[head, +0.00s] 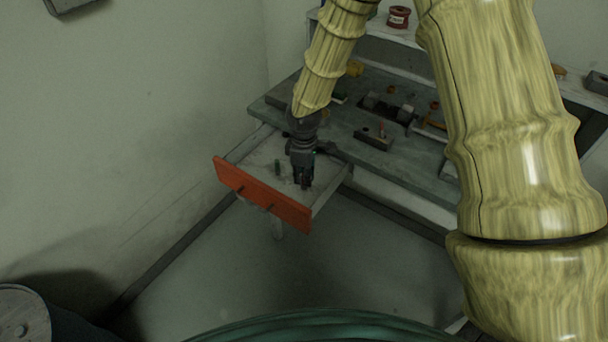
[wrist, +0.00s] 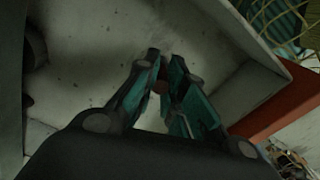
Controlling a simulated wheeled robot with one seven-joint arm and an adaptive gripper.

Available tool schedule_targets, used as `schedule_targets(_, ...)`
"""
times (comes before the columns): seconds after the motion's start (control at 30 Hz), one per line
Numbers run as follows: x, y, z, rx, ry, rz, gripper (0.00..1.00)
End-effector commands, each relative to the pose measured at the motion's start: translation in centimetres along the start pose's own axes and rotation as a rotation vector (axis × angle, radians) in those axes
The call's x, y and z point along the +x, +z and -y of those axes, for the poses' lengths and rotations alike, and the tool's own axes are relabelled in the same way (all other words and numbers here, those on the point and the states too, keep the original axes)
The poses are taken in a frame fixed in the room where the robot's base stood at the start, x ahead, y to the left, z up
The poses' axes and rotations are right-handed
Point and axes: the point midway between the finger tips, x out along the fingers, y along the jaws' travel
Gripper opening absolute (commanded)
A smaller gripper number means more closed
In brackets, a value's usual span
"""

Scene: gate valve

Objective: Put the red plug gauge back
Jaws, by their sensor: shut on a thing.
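My gripper (head: 305,184) is down inside the open drawer (head: 318,204), near its right side. In the wrist view its fingers (wrist: 163,85) are closed around a small dark red round end (wrist: 160,87), which looks like the red plug gauge. Most of it is hidden by the fingers, and I cannot tell whether it touches the drawer floor. A green peg (head: 277,168) stands in the drawer, left of my gripper. On the bench, a dark block (head: 373,138) has a small upright red piece (head: 381,128) at its top.
The orange drawer front (head: 262,196) sticks out from the grey bench (head: 395,158). Dark fixtures (head: 388,107) and small parts sit on the bench behind. A red spool (head: 398,17) stands on the upper shelf. The floor before the drawer is clear.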

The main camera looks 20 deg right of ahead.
Motion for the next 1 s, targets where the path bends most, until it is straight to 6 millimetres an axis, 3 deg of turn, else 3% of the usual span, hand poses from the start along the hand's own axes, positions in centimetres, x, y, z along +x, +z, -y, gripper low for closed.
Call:
schedule_targets(0.2,0.3,0.0,0.0,0.0,0.0,0.0,0.0)
schedule_targets(0.23,0.3,0.0,0.0,0.0,0.0,0.0,0.13)
schedule_targets(0.33,0.2,0.0,0.0,0.0,0.0,0.0,0.31)
schedule_targets(0.37,0.2,0.0,0.0,0.0,0.0,0.0,0.33)
schedule_targets(0.77,-0.2,0.0,0.0,0.0,0.0,-0.001,0.33)
schedule_targets(1.0,-2.6,-0.1,-0.1,0.001,0.002,-0.003,0.33)
